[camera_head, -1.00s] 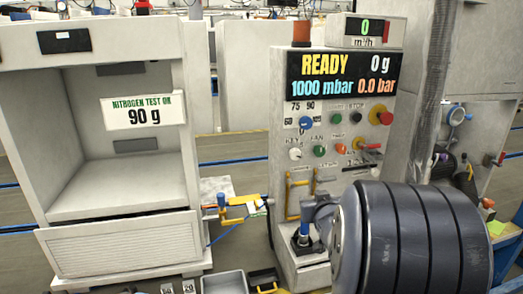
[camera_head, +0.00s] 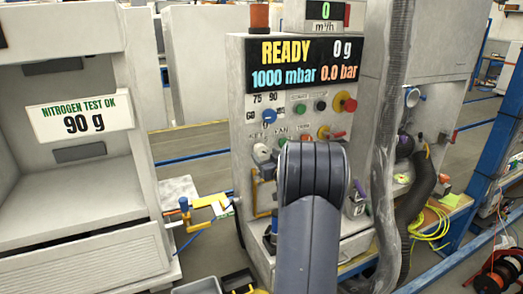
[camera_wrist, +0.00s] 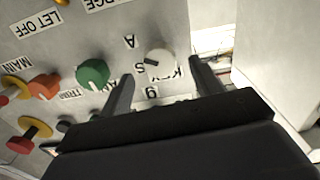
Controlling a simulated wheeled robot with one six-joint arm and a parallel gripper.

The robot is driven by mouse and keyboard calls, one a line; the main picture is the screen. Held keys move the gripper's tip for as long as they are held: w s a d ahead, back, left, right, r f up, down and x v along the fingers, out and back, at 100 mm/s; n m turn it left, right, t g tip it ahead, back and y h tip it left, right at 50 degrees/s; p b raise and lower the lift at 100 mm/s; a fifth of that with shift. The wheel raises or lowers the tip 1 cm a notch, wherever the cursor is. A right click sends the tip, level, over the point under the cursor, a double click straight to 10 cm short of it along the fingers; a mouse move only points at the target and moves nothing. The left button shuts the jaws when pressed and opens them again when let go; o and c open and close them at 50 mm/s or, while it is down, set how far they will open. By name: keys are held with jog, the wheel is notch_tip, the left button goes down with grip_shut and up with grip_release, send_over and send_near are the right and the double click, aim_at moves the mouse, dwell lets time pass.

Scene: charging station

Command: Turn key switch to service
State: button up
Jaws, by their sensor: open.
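The key switch (camera_wrist: 161,63) is a round cream knob with a dark mark, on the panel in the wrist view. The mark lies on the knob's left side, near the letters S and A; I cannot tell the exact setting. My gripper (camera_wrist: 164,88) is open, one finger on each side of the knob's lower part in this view. I cannot tell whether either finger touches it. In the head view the knob (camera_head: 262,152) shows just left of my arm, which hides most of my gripper.
An orange button (camera_wrist: 43,88) and a red-handled yellow valve (camera_wrist: 36,130) are further left. In the head view the display (camera_head: 305,62) reads READY. A blue selector (camera_head: 269,116) is above the key switch.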

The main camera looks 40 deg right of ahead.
aim_at(262, 151)
jog(key=shift+p+x, duration=0.3)
jog(key=shift+x, duration=1.5)
jog(key=shift+c, duration=0.2)
jog(key=c, duration=0.9)
